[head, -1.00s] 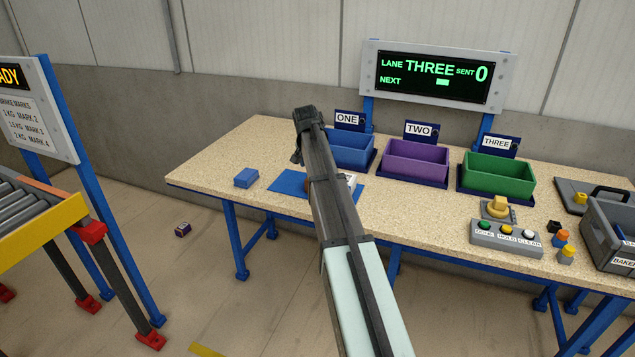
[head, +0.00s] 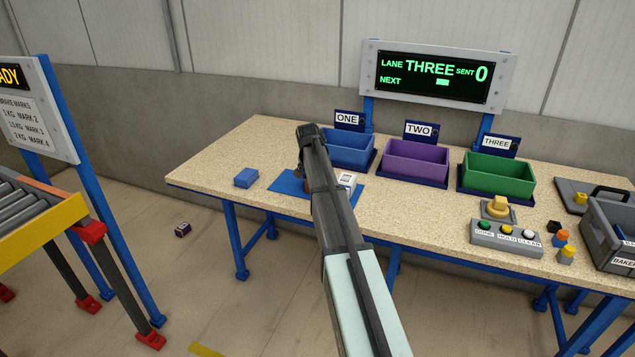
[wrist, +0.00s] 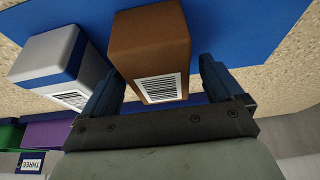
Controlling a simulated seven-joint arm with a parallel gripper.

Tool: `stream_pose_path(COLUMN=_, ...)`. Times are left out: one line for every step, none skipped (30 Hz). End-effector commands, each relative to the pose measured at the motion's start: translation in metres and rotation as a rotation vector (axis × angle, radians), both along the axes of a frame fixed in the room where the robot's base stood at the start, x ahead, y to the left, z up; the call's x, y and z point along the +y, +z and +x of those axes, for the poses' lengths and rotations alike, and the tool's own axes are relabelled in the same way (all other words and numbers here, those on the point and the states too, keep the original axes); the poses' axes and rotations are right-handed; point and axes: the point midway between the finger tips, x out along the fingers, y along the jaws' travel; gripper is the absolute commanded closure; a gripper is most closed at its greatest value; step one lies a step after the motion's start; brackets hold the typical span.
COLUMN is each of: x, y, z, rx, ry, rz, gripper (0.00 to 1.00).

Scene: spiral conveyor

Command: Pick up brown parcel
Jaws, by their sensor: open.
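The brown parcel (wrist: 150,45) with a white barcode label stands on the blue mat (wrist: 230,35) in the wrist view. In the head view it is mostly hidden behind my arm, with only a brown sliver (head: 307,186) showing. My gripper (wrist: 161,72) is open, with one finger toward each side of the parcel's near, labelled end. Whether the fingers touch it I cannot tell. In the head view my gripper (head: 301,168) is partly hidden, low over the mat. A white parcel with a blue band (wrist: 60,65) stands close beside the left finger.
A blue block (head: 246,178) lies left of the mat. Blue (head: 350,152), purple (head: 415,163) and green (head: 497,176) bins stand behind and to the right. A button box (head: 507,238) is at the front right. A small dark package (head: 182,230) lies on the floor.

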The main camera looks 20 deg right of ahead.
Motion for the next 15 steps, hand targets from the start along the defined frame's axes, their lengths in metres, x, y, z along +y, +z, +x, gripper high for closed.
stream_pose_path(x=0.0001, y=0.0001, z=-0.0001, rx=0.0, ry=0.0, rz=0.0, gripper=0.06)
stream_pose_path(x=0.0001, y=0.0001, z=-0.0001, rx=0.0, ry=0.0, rz=0.0, gripper=0.06)
stream_pose_path(x=0.0001, y=0.0001, z=-0.0001, rx=0.0, ry=0.0, rz=0.0, gripper=0.06)
stream_pose_path(x=0.0, y=0.0001, z=-0.0002, rx=0.0, ry=0.0, rz=0.0, gripper=0.06)
stream_pose_path(x=0.0001, y=-0.0001, z=-0.0002, rx=0.0, ry=0.0, rz=0.0, gripper=0.06)
stream_pose_path(x=0.0001, y=-0.0002, z=-0.0002, rx=0.0, ry=0.0, rz=0.0, gripper=0.06)
stream_pose_path(x=0.0, y=-0.0004, z=-0.0002, rx=0.0, ry=0.0, rz=0.0, gripper=0.06)
stream_pose_path(x=0.0001, y=-0.0006, z=-0.0002, rx=0.0, ry=0.0, rz=0.0, gripper=0.06)
stream_pose_path(x=0.0001, y=-0.001, z=-0.0002, rx=0.0, ry=0.0, rz=0.0, gripper=0.06)
stream_pose_path(x=0.0001, y=-0.0013, z=-0.0002, rx=0.0, ry=0.0, rz=0.0, gripper=0.06)
stream_pose_path(x=0.0001, y=-0.0016, z=-0.0002, rx=0.0, ry=0.0, rz=0.0, gripper=0.06)
stream_pose_path(x=0.0001, y=-0.002, z=-0.0002, rx=0.0, ry=0.0, rz=0.0, gripper=0.06)
stream_pose_path(x=0.0, y=-0.0025, z=-0.0003, rx=0.0, ry=0.0, rz=0.0, gripper=0.06)
stream_pose_path(x=0.0001, y=-0.0029, z=-0.0002, rx=0.0, ry=0.0, rz=0.0, gripper=0.06)
stream_pose_path(x=0.0, y=-0.0033, z=-0.0003, rx=0.0, ry=0.0, rz=0.0, gripper=0.06)
